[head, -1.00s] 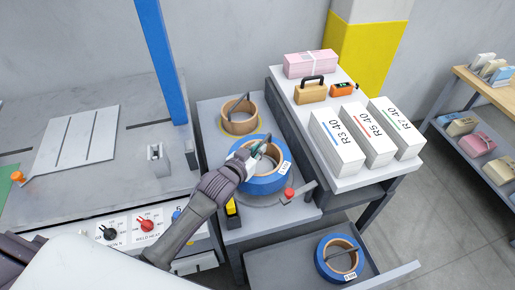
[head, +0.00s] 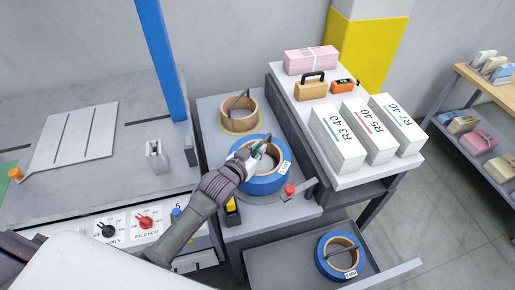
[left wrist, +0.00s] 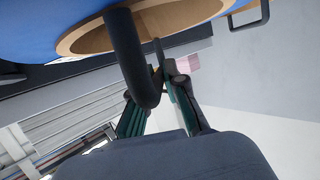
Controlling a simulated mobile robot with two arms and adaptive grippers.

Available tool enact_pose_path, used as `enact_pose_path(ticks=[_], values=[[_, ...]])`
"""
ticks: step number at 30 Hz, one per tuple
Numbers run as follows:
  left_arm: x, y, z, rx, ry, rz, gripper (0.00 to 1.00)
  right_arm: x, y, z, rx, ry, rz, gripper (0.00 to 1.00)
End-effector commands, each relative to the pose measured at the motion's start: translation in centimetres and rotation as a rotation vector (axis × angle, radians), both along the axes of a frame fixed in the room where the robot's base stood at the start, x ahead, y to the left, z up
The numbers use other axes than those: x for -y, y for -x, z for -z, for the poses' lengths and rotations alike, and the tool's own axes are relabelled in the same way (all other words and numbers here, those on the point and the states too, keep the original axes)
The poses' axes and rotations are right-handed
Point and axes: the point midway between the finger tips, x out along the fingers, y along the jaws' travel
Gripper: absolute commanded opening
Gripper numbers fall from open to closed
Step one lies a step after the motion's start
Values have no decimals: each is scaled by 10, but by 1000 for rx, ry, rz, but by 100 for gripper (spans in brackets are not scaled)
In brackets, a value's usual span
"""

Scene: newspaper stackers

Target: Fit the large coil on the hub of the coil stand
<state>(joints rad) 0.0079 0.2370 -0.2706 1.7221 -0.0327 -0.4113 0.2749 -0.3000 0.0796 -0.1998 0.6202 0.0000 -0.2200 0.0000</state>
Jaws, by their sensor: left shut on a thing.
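The large blue coil (head: 261,183), with a tan core and a white label, is over a round grey plate of the coil stand (head: 286,202). My left gripper (head: 262,151) is at the coil's centre, shut on the dark bar handle (left wrist: 125,55) across its core. In the left wrist view the coil's blue face (left wrist: 45,30) and tan core rim (left wrist: 80,42) fill the top. The hub is hidden under the coil, so I cannot tell whether the coil is seated on it. My right gripper is not in view.
A tan ring coil (head: 238,116) sits just behind on a yellow ring. Another blue coil (head: 326,266) lies in the low tray (head: 275,270). A red knob (head: 290,190) is right of the stand. White paper stacks (head: 340,145) crowd the table at right.

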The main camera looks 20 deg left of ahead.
Motion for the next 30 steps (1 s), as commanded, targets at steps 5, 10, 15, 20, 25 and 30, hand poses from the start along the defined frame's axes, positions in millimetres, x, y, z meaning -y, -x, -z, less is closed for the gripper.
enact_pose_path(ticks=[5,10,15,20,25,30], values=[[0,-2,-2,14,3,1,0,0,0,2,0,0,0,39],[0,-2,1,14,3,1,0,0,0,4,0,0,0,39],[0,-2,3,14,3,1,0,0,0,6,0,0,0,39],[0,-2,6,14,3,1,0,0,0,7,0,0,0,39],[0,-2,9,14,3,1,0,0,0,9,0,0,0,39],[0,-2,10,12,3,1,28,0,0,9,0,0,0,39]])
